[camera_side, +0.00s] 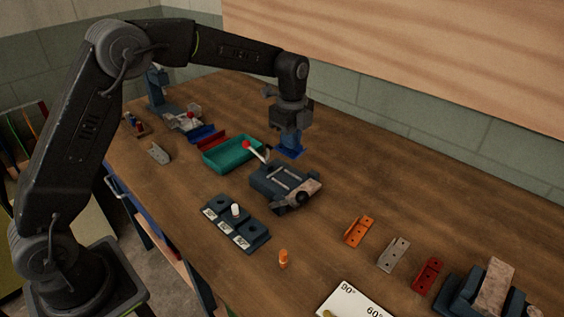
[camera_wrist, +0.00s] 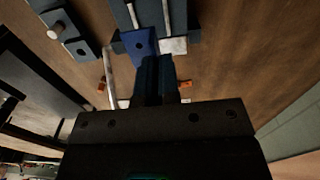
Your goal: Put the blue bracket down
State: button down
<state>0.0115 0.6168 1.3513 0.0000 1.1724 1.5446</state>
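The blue bracket (camera_side: 290,144) is an L-shaped piece with a flange at its lower end. It hangs upright below my gripper (camera_side: 291,125), between the teal tray and the wall side of the bench. My gripper appears shut on its upper part, though the fingers are dark and partly hidden. In the wrist view the bracket's blue flange with a hole (camera_wrist: 140,45) shows just beyond my fingertips (camera_wrist: 156,70). Whether the flange touches the wooden bench top (camera_side: 335,165) or is slightly above it I cannot tell.
A dark clamp fixture (camera_side: 272,182) with a red-knobbed lever stands close in front. The teal tray (camera_side: 222,158) is left of the bracket. A holed block (camera_side: 222,226) and orange (camera_side: 359,231), grey (camera_side: 394,254) and red (camera_side: 428,275) brackets lie nearer. The bench right of the bracket is clear.

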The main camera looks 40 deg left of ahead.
jog(key=shift+s+a+n, duration=0.3)
jog(key=shift+s+n, duration=0.05)
jog(key=shift+n, duration=0.45)
jog(key=s+a+f+n, duration=0.1)
jog(key=n, duration=0.1)
jog(key=s+f+n, duration=0.1)
jog(key=n, duration=0.2)
jog(key=s+a+f+n, duration=0.1)
jog(key=s+f+n, duration=0.1)
jog(key=n, duration=0.1)
jog(key=shift+a, duration=0.35)
jog(key=s+f+n, duration=0.1)
jog(key=n, duration=0.1)
jog(key=s+a+f+n, duration=0.1)
jog(key=n, duration=0.1)
jog(key=s+a+f+n, duration=0.1)
jog(key=s+n, duration=0.1)
jog(key=n, duration=0.1)
jog(key=shift+s, duration=0.1)
jog(key=shift+s+a+f+n, duration=0.1)
jog(key=shift+s+f+n, duration=0.15)
jog(key=shift+n, duration=0.35)
jog(key=shift+r, duration=0.1)
